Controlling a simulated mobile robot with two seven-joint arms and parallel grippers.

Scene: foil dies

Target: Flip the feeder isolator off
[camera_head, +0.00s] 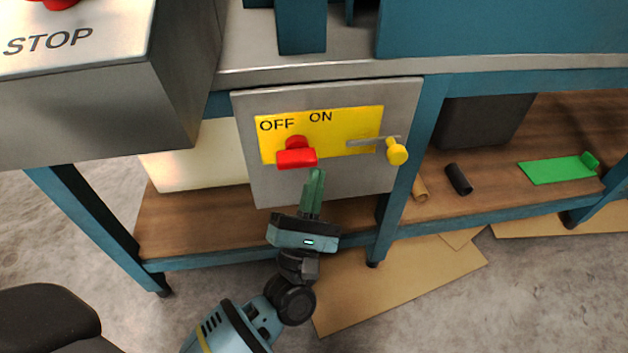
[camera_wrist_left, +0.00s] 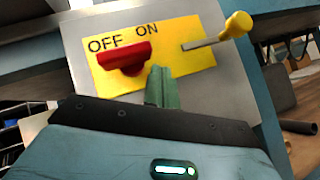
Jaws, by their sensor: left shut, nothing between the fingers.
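The feeder isolator is a grey box (camera_head: 350,185) with a yellow plate marked OFF at left and ON at right. A red handle (camera_head: 296,158) sits on the plate below the lettering; it also shows in the left wrist view (camera_wrist_left: 123,55). Which mark it points to I cannot tell for sure. My left gripper (camera_head: 317,174) is shut and empty, its green fingertips just below and right of the handle. In the left wrist view the fingertips (camera_wrist_left: 160,74) are close to the handle's right end; contact is unclear. My right gripper is not in view.
A metal lever with a yellow knob (camera_head: 396,152) crosses the plate's right side. A grey STOP box (camera_head: 90,100) juts out at upper left. A teal bench leg (camera_head: 405,165) stands right of the isolator. The wooden shelf holds a black cylinder (camera_head: 458,179) and a green tray (camera_head: 550,171).

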